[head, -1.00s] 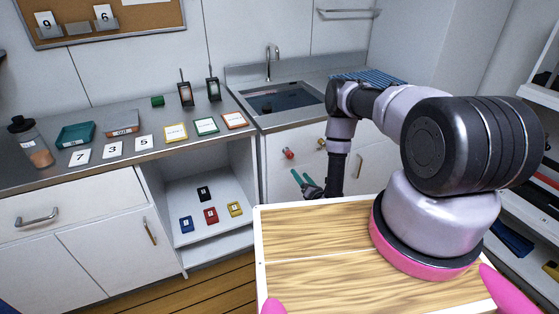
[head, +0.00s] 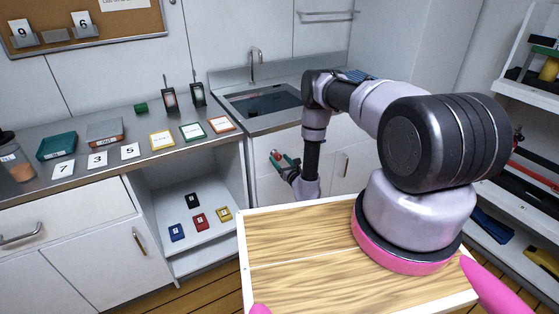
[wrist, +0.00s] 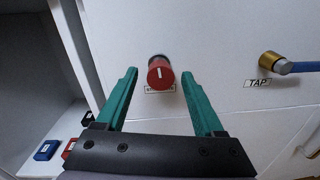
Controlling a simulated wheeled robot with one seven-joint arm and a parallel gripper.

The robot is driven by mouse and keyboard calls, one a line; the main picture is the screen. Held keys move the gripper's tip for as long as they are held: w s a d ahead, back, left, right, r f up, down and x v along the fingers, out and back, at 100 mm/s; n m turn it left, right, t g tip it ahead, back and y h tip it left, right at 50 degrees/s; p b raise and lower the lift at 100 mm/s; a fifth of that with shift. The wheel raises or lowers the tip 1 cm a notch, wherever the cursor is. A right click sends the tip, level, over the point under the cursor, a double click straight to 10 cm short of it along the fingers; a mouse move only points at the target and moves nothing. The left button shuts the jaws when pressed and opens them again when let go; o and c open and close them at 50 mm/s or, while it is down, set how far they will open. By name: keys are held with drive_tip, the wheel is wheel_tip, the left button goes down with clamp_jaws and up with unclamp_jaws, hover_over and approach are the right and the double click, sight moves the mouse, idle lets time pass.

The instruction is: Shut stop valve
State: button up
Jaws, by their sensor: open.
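The stop valve is a red round knob (wrist: 161,73) on the white cabinet front below the sink, with a white mark standing about upright. A label below it is mostly hidden by the knob. It also shows small in the head view (head: 275,155). My gripper (wrist: 160,74) has green fingers, open and empty, one on each side of the knob in the wrist view, with gaps on both sides. I cannot tell how deep the knob lies between them. In the head view my gripper (head: 285,159) is right at the knob.
An open shelf (head: 205,243) with small coloured boxes lies to the left. The sink (head: 262,103) is above. My wooden-topped base is in front.

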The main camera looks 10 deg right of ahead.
drive_tip(key=shift+w, duration=0.4)
clamp_jaws()
drive_tip(key=shift+m, duration=0.3)
drive_tip(key=shift+a+m, duration=0.1)
drive_tip(key=shift+m, duration=0.4)
unclamp_jaws()
drive_tip(key=shift+s, duration=0.1)
